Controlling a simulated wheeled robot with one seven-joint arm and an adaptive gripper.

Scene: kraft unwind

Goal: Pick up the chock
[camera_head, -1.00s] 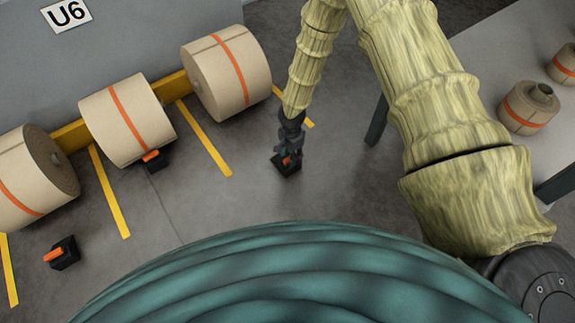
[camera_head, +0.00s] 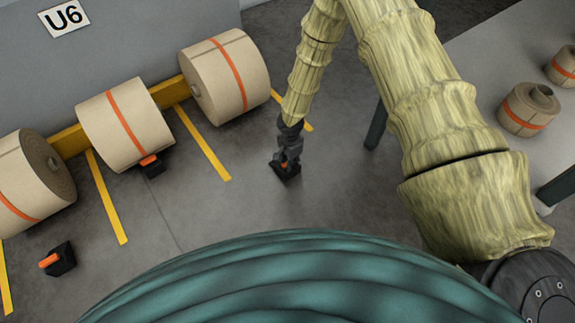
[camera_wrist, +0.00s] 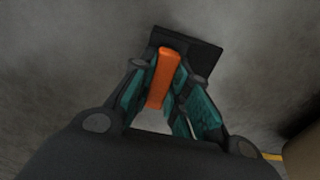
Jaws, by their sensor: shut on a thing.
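A black chock (camera_head: 287,173) with an orange handle is at my gripper (camera_head: 286,161), over the grey floor in the head view. In the wrist view my gripper (camera_wrist: 166,88) is shut on the orange handle of this chock (camera_wrist: 203,57), one finger on each side, with the dark body beyond the fingertips. I cannot tell whether the chock touches the floor. A second chock (camera_head: 152,168) sits against the front of the middle roll. A third chock (camera_head: 60,261) lies on the floor at the lower left.
Large kraft rolls (camera_head: 224,80) stand along a yellow rail (camera_head: 68,141) below the grey U6 wall. Yellow lines (camera_head: 203,146) mark the floor. A grey table (camera_head: 490,85) with smaller rolls (camera_head: 529,108) is at the right. Open floor surrounds my gripper.

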